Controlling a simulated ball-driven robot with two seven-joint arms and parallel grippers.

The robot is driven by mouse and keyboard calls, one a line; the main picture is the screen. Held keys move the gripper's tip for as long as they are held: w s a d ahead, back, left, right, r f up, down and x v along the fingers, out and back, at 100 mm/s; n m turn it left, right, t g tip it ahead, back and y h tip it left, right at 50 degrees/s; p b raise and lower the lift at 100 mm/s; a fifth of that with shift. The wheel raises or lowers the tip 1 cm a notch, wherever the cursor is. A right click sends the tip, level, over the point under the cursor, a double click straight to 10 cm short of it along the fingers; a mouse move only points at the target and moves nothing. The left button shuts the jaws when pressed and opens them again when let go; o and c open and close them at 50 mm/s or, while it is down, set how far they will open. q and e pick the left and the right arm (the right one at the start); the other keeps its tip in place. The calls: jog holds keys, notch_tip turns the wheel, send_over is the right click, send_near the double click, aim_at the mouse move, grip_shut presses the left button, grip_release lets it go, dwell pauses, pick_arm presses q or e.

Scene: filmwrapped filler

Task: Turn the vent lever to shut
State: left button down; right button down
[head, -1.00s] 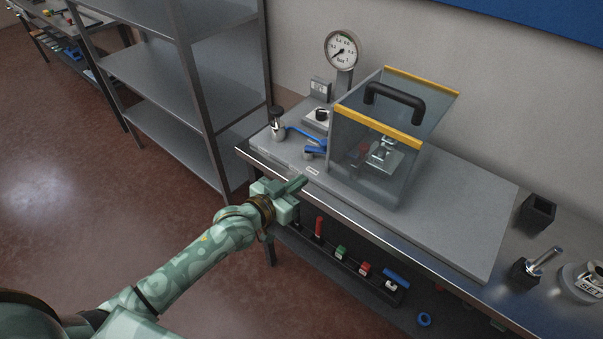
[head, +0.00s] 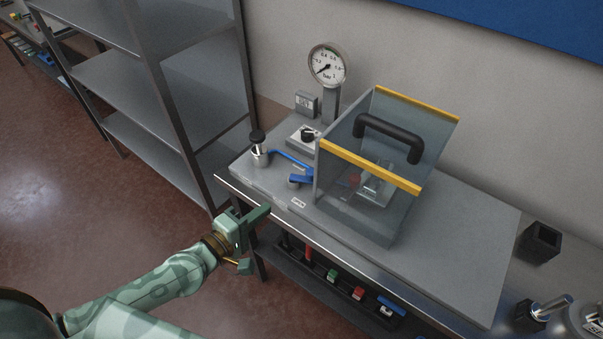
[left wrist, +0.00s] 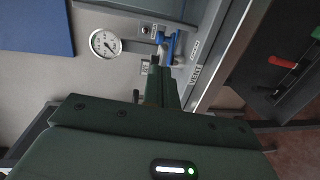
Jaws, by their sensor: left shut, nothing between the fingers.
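The vent lever (head: 300,180) is a short blue handle on the bench's left part, behind a small white label (head: 298,202) and beside the clear box. My left gripper (head: 266,211) is shut and empty, in front of the bench's front edge and apart from the lever. Its fingers (left wrist: 160,84) also show in the left wrist view. My right gripper is in neither view.
A clear box with yellow edges and a black handle (head: 388,136) stands right of the lever. A gauge (head: 327,65) stands behind. Metal shelving (head: 185,100) is at left.

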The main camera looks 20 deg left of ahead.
pick_arm(q)
send_near(308, 176)
jog(key=x, duration=0.6)
jog(key=shift+w+d+b, duration=0.25)
jog(key=shift+w+b, duration=0.05)
jog(key=shift+b, duration=0.1)
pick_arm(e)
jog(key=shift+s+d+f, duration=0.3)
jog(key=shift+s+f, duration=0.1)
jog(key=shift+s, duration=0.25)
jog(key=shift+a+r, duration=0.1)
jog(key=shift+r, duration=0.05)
